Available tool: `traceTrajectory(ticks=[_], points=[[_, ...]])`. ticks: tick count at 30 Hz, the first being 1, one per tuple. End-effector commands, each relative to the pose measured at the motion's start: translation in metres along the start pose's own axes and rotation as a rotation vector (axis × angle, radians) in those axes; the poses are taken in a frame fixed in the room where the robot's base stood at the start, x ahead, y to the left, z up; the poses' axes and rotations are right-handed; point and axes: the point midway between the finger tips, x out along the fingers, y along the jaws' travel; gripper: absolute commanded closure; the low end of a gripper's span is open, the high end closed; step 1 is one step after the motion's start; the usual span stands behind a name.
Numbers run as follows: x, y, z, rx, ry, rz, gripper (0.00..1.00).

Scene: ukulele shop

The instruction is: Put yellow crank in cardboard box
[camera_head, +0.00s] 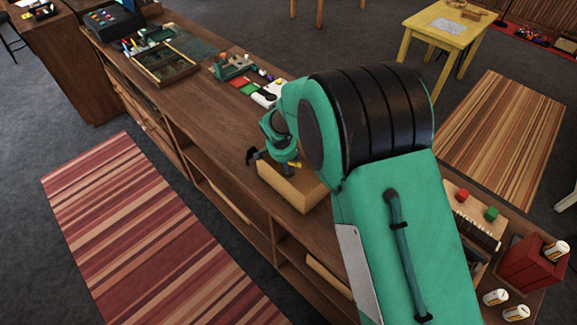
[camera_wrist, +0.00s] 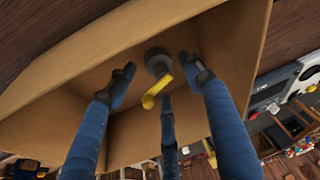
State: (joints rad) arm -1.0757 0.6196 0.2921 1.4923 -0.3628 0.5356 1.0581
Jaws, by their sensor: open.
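The open cardboard box (camera_head: 300,192) stands on the long wooden counter, partly hidden behind my arm. Its tan walls fill much of the wrist view (camera_wrist: 60,75). The yellow crank (camera_wrist: 155,92) shows inside the box outline, beside a dark grey round piece that seems to be part of it. A bit of yellow also shows at the box in the head view (camera_head: 295,164). My gripper (camera_wrist: 157,70) points into the box with its blue fingers spread open around the crank, not visibly clamping it. I cannot tell whether the crank rests on the box floor.
The wooden counter (camera_head: 205,105) runs diagonally. Up the counter are a wooden tray (camera_head: 165,62) and several small items. Toward the lower right are a red block (camera_head: 462,195), a green block (camera_head: 491,213) and a red crate (camera_head: 530,265). My arm hides the counter between.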

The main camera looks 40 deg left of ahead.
Motion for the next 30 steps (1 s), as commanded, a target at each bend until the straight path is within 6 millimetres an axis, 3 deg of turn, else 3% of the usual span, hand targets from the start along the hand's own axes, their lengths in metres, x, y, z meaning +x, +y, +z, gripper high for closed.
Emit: traceTrajectory(ticks=[15, 21, 30], points=[[-0.072, 0.000, 0.000, 0.000, 0.001, 0.000, 0.48], [-0.084, 0.001, 0.000, 0.000, 0.000, 0.000, 0.48], [-0.086, 0.000, 0.000, 0.000, 0.000, 0.001, 0.48]])
